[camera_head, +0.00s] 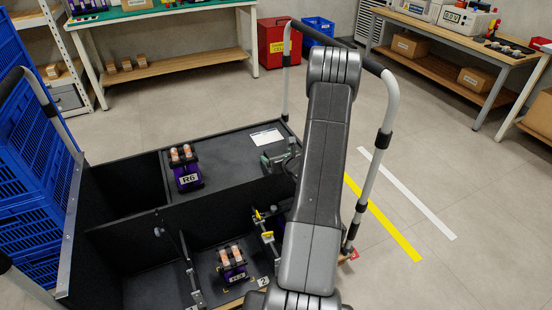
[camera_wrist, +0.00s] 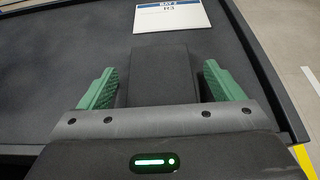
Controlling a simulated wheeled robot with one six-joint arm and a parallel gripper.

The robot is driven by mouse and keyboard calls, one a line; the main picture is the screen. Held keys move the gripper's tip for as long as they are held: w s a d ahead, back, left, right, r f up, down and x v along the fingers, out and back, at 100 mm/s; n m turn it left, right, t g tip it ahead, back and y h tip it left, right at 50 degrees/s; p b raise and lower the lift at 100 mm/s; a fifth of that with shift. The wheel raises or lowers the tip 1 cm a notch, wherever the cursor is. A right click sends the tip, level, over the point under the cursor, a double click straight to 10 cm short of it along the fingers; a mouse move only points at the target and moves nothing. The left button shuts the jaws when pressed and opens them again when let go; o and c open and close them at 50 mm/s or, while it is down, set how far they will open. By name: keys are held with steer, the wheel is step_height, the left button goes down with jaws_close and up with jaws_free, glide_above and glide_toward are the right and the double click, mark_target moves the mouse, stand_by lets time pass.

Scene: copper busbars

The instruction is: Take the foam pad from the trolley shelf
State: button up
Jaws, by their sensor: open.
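In the wrist view a dark block, which looks like the foam pad (camera_wrist: 160,65), lies on the dark trolley shelf (camera_wrist: 60,65). My gripper (camera_wrist: 160,82) is open, with one green finger on each side of the block. A gap shows between the block and each finger. The block's near end is hidden by the gripper body. In the head view my gripper (camera_head: 276,158) is low over the right part of the trolley shelf (camera_head: 225,155), partly hidden by my arm. The pad cannot be made out there.
A purple R6 unit (camera_head: 187,175) stands on the shelf to the left. Another purple unit (camera_head: 232,265) sits in a lower compartment. Black dividers and the trolley's rail (camera_head: 376,150) bound the space.

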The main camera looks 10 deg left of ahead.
steer(key=shift+w+a+f, duration=0.1)
steer(key=shift+w, duration=0.05)
steer(key=c, duration=1)
steer(key=shift+c, duration=0.2)
